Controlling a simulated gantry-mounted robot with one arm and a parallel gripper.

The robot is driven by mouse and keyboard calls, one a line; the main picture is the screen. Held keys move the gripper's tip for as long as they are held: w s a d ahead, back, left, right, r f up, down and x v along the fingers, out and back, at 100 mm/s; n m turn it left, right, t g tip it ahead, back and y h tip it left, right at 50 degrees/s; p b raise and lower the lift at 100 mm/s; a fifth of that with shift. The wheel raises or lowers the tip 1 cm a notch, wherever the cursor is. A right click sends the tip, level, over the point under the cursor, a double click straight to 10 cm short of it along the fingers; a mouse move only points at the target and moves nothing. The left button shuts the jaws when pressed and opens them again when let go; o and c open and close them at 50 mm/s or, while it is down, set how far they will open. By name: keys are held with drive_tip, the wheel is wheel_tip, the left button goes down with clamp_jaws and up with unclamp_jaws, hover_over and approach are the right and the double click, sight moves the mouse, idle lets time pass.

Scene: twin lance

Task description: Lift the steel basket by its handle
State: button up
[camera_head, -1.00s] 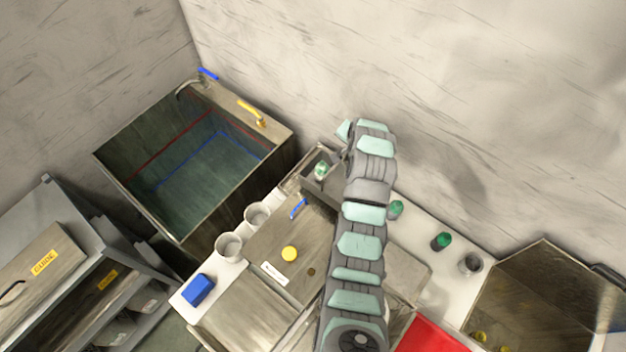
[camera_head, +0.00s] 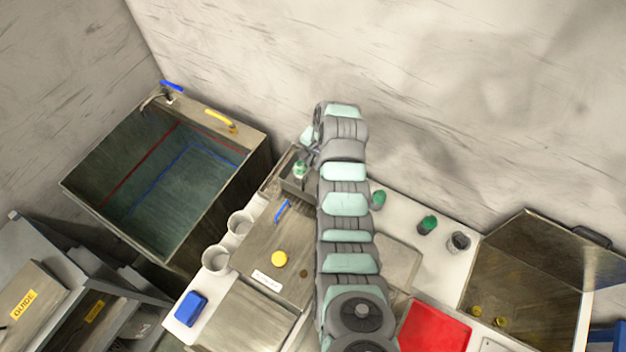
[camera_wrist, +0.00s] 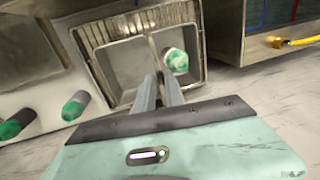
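The steel basket (camera_head: 290,186) is a grey rectangular container at the far end of the worktop, partly hidden by my arm in the head view. In the wrist view, the basket (camera_wrist: 113,78) lies below my gripper, and a thin upright strip that looks like its handle (camera_wrist: 154,50) runs across it. A green-and-white item (camera_wrist: 177,61) sits inside, right of the strip. My gripper (camera_wrist: 159,78) has its two fingers over the basket, with the strip's near end at the fingertips. The gap between the fingers looks narrow; whether they touch the handle is unclear.
A deep sink tank (camera_head: 165,190) stands to the left and an open steel bin (camera_head: 530,280) to the right. Green-capped containers (camera_head: 428,224) stand on the white worktop right of my arm. White cups (camera_head: 215,258) and a blue block (camera_head: 191,308) are at left. The wall is close behind.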

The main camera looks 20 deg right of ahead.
drive_tip(key=shift+w+f+p, duration=0.2)
drive_tip(key=shift+f+p, duration=0.05)
drive_tip(key=shift+f, duration=0.45)
drive_tip(key=shift+w+f+p, duration=0.15)
drive_tip(key=shift+f+p, duration=0.1)
drive_tip(key=shift+f, duration=0.45)
drive_tip(key=shift+w+a+f, duration=0.1)
drive_tip(key=shift+w+f, duration=0.05)
drive_tip(key=shift+f, duration=0.4)
drive_tip(key=shift+w+a+f, duration=0.1)
drive_tip(key=shift+f, duration=0.45)
clamp_jaws()
drive_tip(key=shift+r, duration=0.15)
